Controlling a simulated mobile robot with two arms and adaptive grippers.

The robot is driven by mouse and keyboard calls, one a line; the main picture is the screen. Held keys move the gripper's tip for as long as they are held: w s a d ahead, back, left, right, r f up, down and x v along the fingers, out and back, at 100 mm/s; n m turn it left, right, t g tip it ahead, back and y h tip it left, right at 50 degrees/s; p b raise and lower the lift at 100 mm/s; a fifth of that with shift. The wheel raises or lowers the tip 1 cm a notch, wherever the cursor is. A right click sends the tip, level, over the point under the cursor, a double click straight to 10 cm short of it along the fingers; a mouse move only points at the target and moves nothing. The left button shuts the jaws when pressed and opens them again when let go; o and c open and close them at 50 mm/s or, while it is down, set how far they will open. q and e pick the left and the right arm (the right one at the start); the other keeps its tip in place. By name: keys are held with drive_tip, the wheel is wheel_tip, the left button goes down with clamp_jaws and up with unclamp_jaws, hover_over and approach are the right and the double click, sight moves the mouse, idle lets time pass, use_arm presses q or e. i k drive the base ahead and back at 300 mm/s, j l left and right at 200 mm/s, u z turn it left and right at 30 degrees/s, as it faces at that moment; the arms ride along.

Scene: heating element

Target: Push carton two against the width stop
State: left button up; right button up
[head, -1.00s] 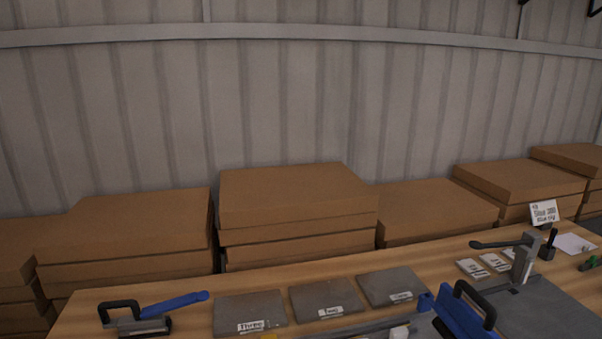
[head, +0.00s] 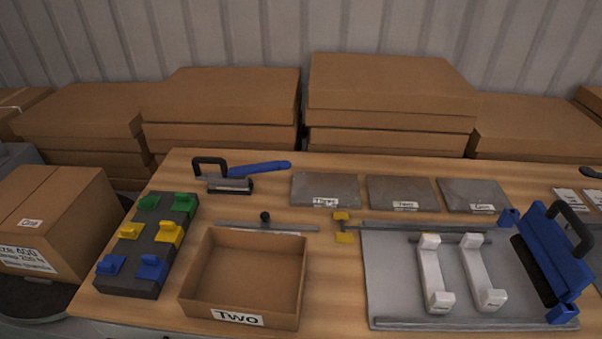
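Carton two is an open, empty brown box (head: 262,244) with a "Two" label on its front. It stands upright at the table's front, left of centre in the head view. A flat metal bar with a black knob (head: 262,226) lies just behind the carton's back edge. It may be the width stop; I cannot tell for sure, nor whether the carton touches it. A yellow bracket (head: 342,229) sits at the end of a long rail, right of that bar. Neither of my grippers is in view.
A dark block with green, yellow and blue clips (head: 146,250) stands close left of the carton. A grey plate (head: 395,285) with two white pieces and a blue handled tool (head: 553,260) lies right. Grey slabs (head: 403,190) lie behind. A closed carton (head: 50,215) stands far left.

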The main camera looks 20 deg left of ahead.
sight(257, 280)
drive_tip(key=u, duration=1.05)
